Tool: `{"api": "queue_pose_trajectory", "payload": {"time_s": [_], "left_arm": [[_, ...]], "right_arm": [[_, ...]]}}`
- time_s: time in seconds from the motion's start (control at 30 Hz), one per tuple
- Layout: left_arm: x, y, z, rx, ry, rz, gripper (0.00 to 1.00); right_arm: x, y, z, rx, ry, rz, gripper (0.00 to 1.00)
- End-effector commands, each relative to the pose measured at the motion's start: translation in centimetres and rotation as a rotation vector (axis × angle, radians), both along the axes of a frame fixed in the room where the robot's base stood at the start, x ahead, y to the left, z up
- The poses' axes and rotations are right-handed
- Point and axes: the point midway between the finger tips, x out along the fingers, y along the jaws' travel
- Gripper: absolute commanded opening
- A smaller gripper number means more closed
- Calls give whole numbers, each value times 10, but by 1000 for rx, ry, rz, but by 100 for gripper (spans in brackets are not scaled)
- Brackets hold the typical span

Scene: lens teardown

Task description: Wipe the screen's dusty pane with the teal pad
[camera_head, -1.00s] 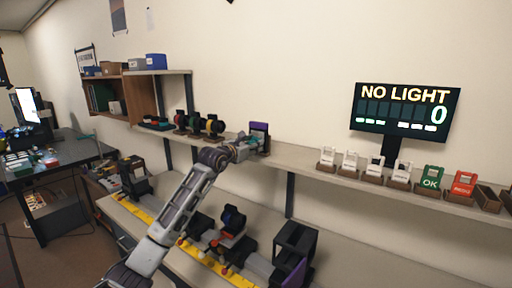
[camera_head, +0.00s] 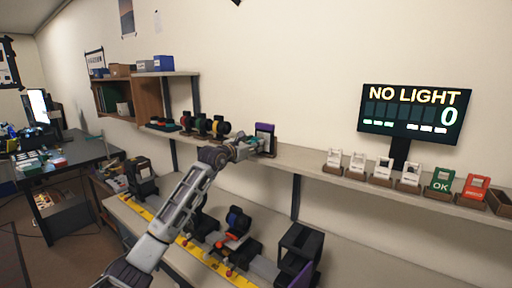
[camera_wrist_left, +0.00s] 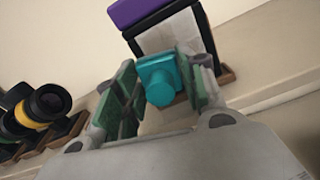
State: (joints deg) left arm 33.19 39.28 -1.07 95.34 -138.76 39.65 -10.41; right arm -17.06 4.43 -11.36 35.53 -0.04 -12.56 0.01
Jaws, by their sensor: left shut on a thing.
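My left gripper (camera_head: 252,146) is at the shelf, right by the framed screen with the purple top (camera_head: 265,128). In the left wrist view the gripper (camera_wrist_left: 155,85) is shut on the teal pad (camera_wrist_left: 160,88), its green finger pads on either side of it. The screen's pale, greyish, smudged pane (camera_wrist_left: 172,38) stands upright in a black frame just behind the pad. The pad covers the pane's lower part. I cannot tell whether pad and pane touch. My right gripper is not in view.
Several dark round lens holders (camera_head: 200,125) with coloured rings stand on the shelf to the left. White, green and red cards in holders (camera_head: 382,169) line the shelf to the right, below a display (camera_head: 412,112) reading "NO LIGHT 0". A yellow-marked rail (camera_head: 190,245) lies on the bench below.

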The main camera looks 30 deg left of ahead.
Motion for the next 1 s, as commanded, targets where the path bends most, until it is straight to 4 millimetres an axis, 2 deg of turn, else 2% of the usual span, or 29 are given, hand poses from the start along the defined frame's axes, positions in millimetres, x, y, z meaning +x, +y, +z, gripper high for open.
{"api": "queue_pose_trajectory", "payload": {"time_s": [0.2,0.43,1.0], "left_arm": [[0,10,0,1,0,1,14],[0,11,1,1,-1,1,14],[4,11,11,1,-2,1,14]], "right_arm": [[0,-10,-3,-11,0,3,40],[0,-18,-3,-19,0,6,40],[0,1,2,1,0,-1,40]]}}
